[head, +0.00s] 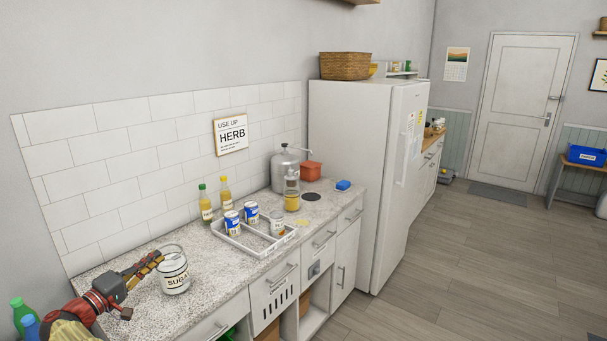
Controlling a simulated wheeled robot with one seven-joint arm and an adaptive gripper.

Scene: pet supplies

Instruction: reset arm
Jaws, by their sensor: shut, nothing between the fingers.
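My gripper (158,257) is at the lower left in the head view, above the counter (130,318). It points right and toward the wall, with its orange-brown fingers together and nothing held between them. My arm reaches in from the bottom left corner.
A white divided tray (262,250) holds several cans. Green and blue bottles (30,325) stand beside my arm.

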